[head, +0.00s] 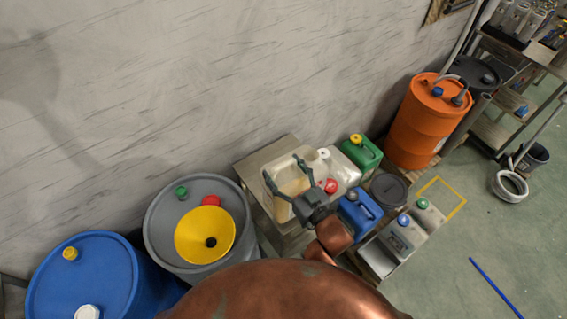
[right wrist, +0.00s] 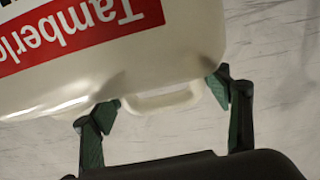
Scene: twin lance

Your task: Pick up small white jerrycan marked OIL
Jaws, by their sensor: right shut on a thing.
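A white jerrycan (head: 291,183) is between the spread fingers of my right gripper (head: 287,169), over the metal stand. In the right wrist view the white jerrycan (right wrist: 150,65) fills the upper part, with a red label reading "Tamberlo" upside down and a moulded handle near my gripper. The two dark green fingertips of my right gripper (right wrist: 162,102) press on it from either side of that handle. No OIL mark can be read. A second white can with a red cap (head: 344,171) stands just to the right. My left gripper is not in view.
A grey drum (head: 160,225) with a yellow funnel (head: 190,247) stands at left of the metal stand (head: 252,166). A blue can (head: 358,212), a green can (head: 361,152), a dark bucket (head: 389,191) and grey cans (head: 395,240) crowd the right. An orange drum (head: 423,125) stands behind.

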